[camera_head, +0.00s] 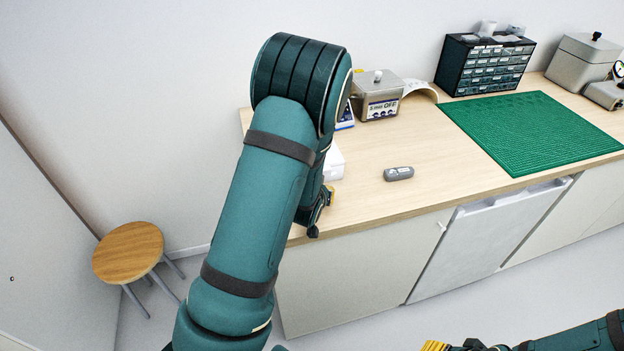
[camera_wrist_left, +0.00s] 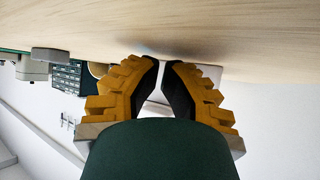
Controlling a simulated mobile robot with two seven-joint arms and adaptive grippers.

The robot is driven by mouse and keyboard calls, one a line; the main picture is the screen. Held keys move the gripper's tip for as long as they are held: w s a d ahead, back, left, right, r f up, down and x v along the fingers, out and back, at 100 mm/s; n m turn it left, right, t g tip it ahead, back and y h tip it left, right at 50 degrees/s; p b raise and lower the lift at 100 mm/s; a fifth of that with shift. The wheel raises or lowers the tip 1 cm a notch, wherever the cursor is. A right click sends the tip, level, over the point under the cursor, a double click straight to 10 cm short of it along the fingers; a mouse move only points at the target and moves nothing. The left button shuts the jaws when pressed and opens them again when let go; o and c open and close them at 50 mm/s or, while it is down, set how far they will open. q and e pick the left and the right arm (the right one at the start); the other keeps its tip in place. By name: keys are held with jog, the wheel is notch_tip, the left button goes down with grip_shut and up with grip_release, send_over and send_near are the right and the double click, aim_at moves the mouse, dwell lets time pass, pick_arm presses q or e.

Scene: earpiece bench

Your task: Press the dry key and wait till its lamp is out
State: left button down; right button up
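I cannot make out the dry key or its lamp in either view. A white box (camera_head: 334,163) on the bench is mostly hidden behind my left arm; a pale part of it seems to show behind the fingers in the wrist view (camera_wrist_left: 209,74). My left gripper (camera_head: 322,208) is low over the bench's left front part, largely covered by the arm. In the wrist view, its dark fingertips (camera_wrist_left: 161,62) come together just above the wood, with nothing seen held. My right gripper (camera_head: 458,346) is cut off by the bottom edge, away from the bench.
A grey rounded case (camera_head: 398,174) lies on the bench right of my left gripper. Behind stand a metal device with an "OFF" display (camera_head: 378,98) and a drawer cabinet (camera_head: 484,66). A green mat (camera_head: 535,130) lies right. A stool (camera_head: 128,252) stands left on the floor.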

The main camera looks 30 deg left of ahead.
aim_at(325, 210)
pick_arm(q)
jog(key=shift+s+d, duration=1.5)
jog(key=shift+d, duration=0.2)
